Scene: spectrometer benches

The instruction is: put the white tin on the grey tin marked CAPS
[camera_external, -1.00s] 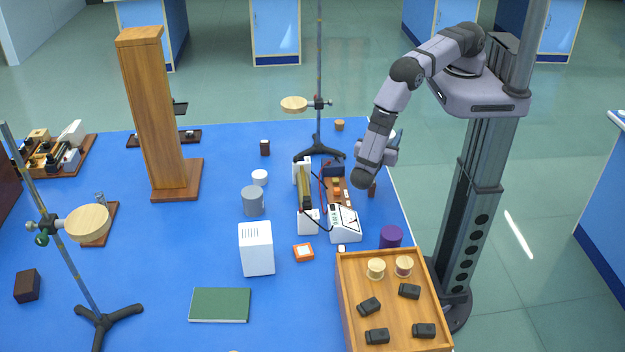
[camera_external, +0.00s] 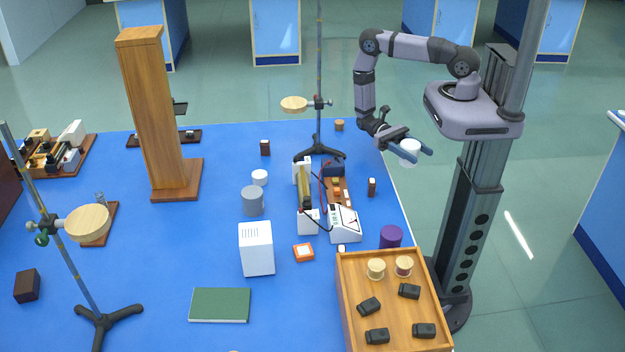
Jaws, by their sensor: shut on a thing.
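A white tin (camera_external: 409,154) is held between the fingers of my gripper (camera_external: 413,147), in the air near the back right edge of the blue table. My gripper is shut on it, pointing right. A grey tin (camera_external: 253,203) stands upright on the table left of centre, well to the left of my gripper. No lettering can be read on it from here. A second, smaller white round thing (camera_external: 259,177) stands just behind the grey tin.
A clamp stand (camera_external: 319,100) and an instrument with red and black leads (camera_external: 344,224) stand between my gripper and the grey tin. A white box (camera_external: 256,249) is in front of the grey tin; a tall wooden column (camera_external: 155,110) stands to its left. A wooden tray (camera_external: 388,295) is front right.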

